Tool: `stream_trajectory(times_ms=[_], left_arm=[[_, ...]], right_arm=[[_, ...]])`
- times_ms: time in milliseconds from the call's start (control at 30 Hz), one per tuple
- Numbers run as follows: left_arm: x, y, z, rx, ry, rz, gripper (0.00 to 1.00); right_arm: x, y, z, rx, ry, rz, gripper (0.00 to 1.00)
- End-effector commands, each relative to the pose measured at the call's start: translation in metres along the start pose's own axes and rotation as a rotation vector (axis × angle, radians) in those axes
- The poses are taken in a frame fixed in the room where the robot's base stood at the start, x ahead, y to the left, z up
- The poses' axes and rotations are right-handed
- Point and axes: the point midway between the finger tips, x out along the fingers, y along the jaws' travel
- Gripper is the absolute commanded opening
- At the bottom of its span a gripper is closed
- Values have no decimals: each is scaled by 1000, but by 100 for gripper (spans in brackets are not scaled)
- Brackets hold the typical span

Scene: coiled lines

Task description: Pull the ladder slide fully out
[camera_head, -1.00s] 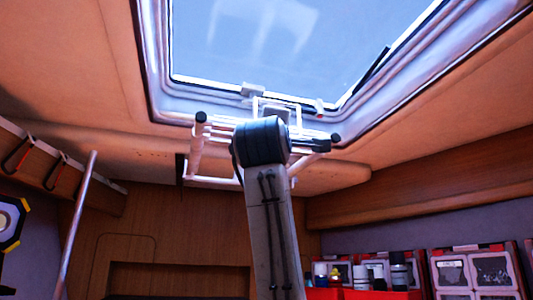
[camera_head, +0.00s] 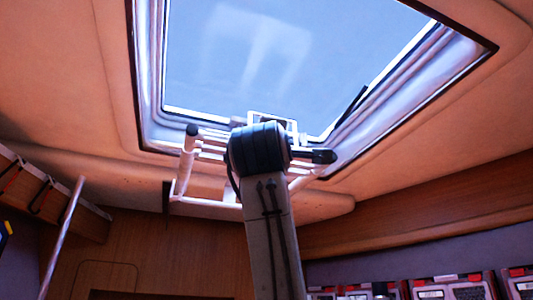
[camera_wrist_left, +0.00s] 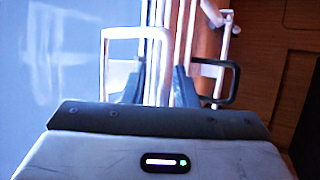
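The ladder slide is a white tubular frame (camera_head: 186,165) under the roof hatch, with dark end caps. My arm hides its middle. My left arm rises from the bottom of the head view, and its dark joint stands in front of the frame. Only a pale loop near the left gripper shows above that joint. In the left wrist view the dark fingers of my left gripper (camera_wrist_left: 160,75) are apart, with bright pale rails between or behind them. Glare hides whether they touch a bar. White tubes (camera_wrist_left: 222,45) show to the right there. My right gripper is out of view.
The bright hatch window (camera_head: 260,60) sits in a pale frame (camera_head: 395,85) in the ceiling. A slanted pole (camera_head: 65,235) stands at the left. Red-edged cases (camera_head: 445,288) line the lower right. Wood panels (camera_head: 140,250) form the back wall.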

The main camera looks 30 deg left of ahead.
Motion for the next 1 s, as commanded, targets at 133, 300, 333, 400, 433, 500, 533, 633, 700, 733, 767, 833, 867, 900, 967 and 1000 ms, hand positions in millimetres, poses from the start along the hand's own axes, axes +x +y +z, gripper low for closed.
stream_trajectory(times_ms=[133, 300, 333, 400, 433, 500, 533, 633, 700, 733, 767, 833, 867, 900, 967, 1000], left_arm=[[0, -1, 0, 0, 0, -2, 30], [-1, -2, 0, 0, 0, -2, 30], [-3, -2, 0, 0, 0, -2, 30], [-10, -3, 1, 0, 0, 0, 30], [-14, -3, 1, 0, 0, 0, 30], [-26, -4, 2, -1, -1, 0, 30], [-33, -4, 1, -2, -1, 1, 30], [-54, -4, 1, -2, -1, 3, 30], [-68, -4, 1, -2, -1, 2, 30], [-74, -3, 1, -2, -1, 2, 30], [-80, -3, 1, -2, -2, 2, 30], [-91, -2, 0, -1, -1, 2, 30], [-94, -2, 0, -1, 0, 1, 30], [-98, -1, 0, -1, -1, 0, 30], [-103, -1, 0, -1, -1, 0, 30], [-106, 0, 0, -1, -1, 0, 30]], right_arm=[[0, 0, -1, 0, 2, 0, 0], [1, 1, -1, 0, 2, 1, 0], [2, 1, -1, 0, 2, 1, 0], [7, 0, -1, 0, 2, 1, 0], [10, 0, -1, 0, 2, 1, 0], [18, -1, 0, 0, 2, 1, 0], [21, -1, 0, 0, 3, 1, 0], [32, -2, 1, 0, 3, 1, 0], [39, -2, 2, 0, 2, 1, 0], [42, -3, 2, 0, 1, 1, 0], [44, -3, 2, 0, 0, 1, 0], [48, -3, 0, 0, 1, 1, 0], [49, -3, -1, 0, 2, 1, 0], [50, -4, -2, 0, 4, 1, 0], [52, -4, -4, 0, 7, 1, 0], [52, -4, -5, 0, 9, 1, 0]])
